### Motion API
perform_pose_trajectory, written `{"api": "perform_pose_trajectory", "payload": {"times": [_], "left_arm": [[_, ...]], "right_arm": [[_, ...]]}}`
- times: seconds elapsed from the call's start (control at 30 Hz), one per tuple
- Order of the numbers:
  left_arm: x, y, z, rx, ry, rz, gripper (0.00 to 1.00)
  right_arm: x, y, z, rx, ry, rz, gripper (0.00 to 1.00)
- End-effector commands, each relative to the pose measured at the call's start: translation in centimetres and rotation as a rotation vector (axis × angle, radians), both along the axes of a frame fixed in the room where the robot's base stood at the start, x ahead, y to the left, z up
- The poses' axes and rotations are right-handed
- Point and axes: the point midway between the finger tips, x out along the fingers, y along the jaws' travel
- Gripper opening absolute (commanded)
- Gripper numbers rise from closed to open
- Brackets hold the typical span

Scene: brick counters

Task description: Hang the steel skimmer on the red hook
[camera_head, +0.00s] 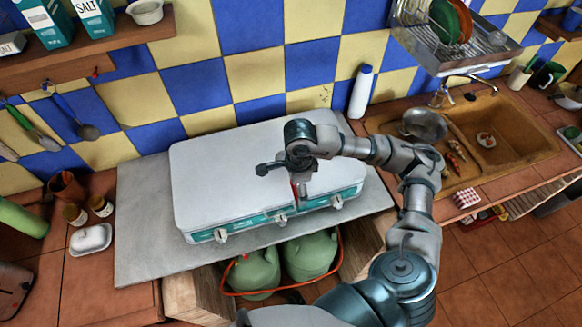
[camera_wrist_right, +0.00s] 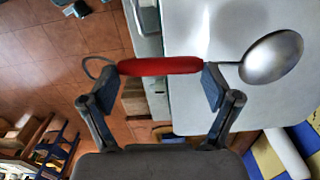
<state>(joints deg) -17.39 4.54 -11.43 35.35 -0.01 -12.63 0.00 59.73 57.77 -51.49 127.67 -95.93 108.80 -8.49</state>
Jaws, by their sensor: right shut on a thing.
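The steel skimmer has a red handle (camera_wrist_right: 160,66) and a round, shiny metal head (camera_wrist_right: 272,57). In the right wrist view my right gripper (camera_wrist_right: 161,78) is shut on it at the handle. The head sticks out to the right and a wire loop to the left. In the head view my right gripper (camera_head: 283,168) is over the white stove lid; the skimmer is mostly hidden there, with a little red showing below the wrist. The red hook (camera_head: 95,73) is under the wooden shelf at upper left, with nothing visible hanging on it. My left gripper is out of view.
Blue-handled (camera_head: 65,105) and green-handled (camera_head: 20,118) utensils hang left of the red hook. The wooden shelf (camera_head: 120,38) holds salt boxes. A white bottle (camera_head: 360,92) stands behind the stove (camera_head: 230,180). Jars and a white butter dish (camera_head: 91,239) stand on the left counter.

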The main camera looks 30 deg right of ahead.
Motion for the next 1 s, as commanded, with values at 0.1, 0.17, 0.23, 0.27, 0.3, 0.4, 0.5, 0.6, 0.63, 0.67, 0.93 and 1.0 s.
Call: {"api": "perform_pose_trajectory", "payload": {"times": [0.1,0.17,0.23,0.27,0.3,0.4,0.5,0.6,0.63,0.67,0.93,1.0], "left_arm": [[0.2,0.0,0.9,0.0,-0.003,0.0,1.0],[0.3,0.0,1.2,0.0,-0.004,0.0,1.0],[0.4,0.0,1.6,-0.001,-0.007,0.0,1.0],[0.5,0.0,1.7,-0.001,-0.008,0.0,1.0],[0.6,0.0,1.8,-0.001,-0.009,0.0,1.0],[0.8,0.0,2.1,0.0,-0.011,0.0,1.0],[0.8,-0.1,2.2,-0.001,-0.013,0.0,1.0],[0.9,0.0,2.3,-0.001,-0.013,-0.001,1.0],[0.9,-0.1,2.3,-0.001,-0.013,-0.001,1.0],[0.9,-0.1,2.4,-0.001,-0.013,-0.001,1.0],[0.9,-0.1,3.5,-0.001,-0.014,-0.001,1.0],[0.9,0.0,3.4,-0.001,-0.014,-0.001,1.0]], "right_arm": [[3.3,-1.0,0.0,0.002,0.002,-0.005,0.46],[5.0,-1.6,-0.2,0.002,0.002,-0.005,0.46],[6.9,-2.2,-0.3,0.001,0.001,-0.005,0.46],[7.6,-2.5,-0.4,0.001,0.001,-0.004,0.46],[8.5,-2.8,-0.5,0.001,-0.001,-0.004,0.46],[10.1,-3.4,-0.8,0.001,0.0,-0.001,0.46],[10.9,-3.7,-1.0,0.001,-0.001,0.001,0.46],[11.5,-3.9,-1.0,0.002,-0.002,0.0,0.46],[11.8,-4.0,-1.0,0.002,-0.001,0.0,0.46],[12.1,-4.1,-1.1,0.002,-0.001,0.0,0.46],[12.7,-4.4,-4.2,0.001,0.0,0.001,0.46],[12.7,-4.4,-4.3,0.001,-0.001,0.001,0.46]]}}
